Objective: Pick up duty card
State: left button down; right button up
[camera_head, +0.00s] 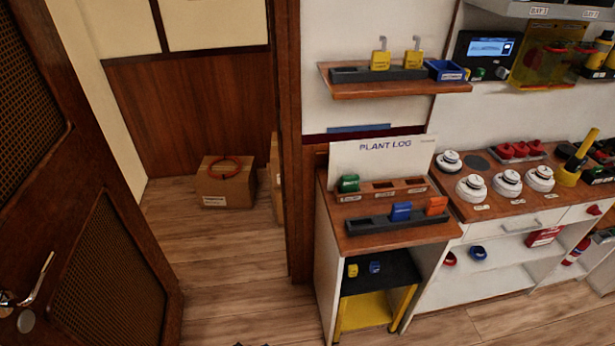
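No card is readable as the duty card. A white board lettered PLANT LOG (382,158) stands at the back of the desk. Neither of my grippers is clearly visible.
A dark door (90,220) stands open at the left; a cardboard box (225,184) lies beyond it. A wall shelf (400,88) holds two yellow tags. A counter with white round knobs (507,182) adjoins the desk. Floor in front of the doorway is clear.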

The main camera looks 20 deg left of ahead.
aim_at(348, 183)
jog(key=i+l+u, duration=0.15)
jog(key=u, duration=0.25)
jog(key=i+l+u, duration=0.15)
jog(key=l+u, duration=0.2)
jog(key=i+l+u, duration=0.1)
jog(key=l+u, duration=0.3)
jog(key=j, duration=0.1)
